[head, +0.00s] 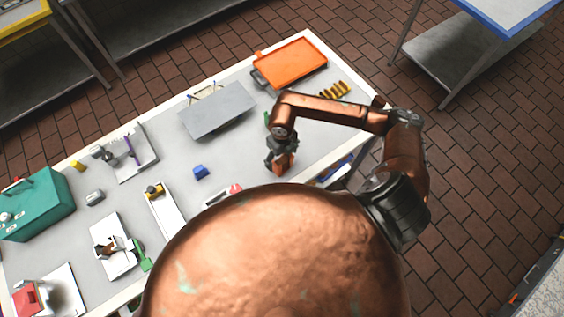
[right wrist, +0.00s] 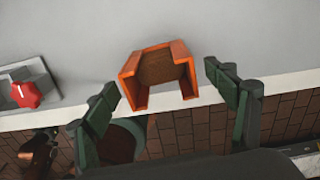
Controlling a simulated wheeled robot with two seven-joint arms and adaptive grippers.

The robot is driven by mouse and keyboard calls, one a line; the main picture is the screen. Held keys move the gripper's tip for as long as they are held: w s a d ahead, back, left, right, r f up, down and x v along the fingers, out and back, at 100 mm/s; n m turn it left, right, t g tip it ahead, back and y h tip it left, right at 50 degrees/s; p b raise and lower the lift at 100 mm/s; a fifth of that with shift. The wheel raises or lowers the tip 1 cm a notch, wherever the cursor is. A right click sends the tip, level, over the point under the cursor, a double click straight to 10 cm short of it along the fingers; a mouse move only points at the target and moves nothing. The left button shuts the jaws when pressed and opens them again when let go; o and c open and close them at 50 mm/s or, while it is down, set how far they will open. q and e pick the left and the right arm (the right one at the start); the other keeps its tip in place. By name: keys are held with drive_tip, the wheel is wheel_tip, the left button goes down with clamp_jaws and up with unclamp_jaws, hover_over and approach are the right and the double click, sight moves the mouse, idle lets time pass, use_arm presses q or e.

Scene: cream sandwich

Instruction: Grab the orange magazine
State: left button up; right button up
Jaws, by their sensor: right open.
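The orange magazine (right wrist: 184,52) is a small open-fronted, U-shaped block with a brown inside. It sits on the light grey table near its edge in the right wrist view. In the head view it shows as a small orange piece (head: 281,170) under my right gripper (head: 279,160). In the right wrist view my right gripper (right wrist: 162,79) is open and empty, with dark green fingers spread to the left and right of the magazine. Gaps show between it and both fingers. My left gripper is not in view.
A red knob (right wrist: 26,94) on a grey base lies left of the magazine. A blue block (head: 200,172), a grey tilted panel (head: 217,110) and an orange tray (head: 290,63) are also on the table. A teal box (head: 38,205) stands at the far left.

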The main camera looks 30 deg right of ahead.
drive_tip(key=shift+c, duration=0.4)
drive_tip(key=c, duration=1.7)
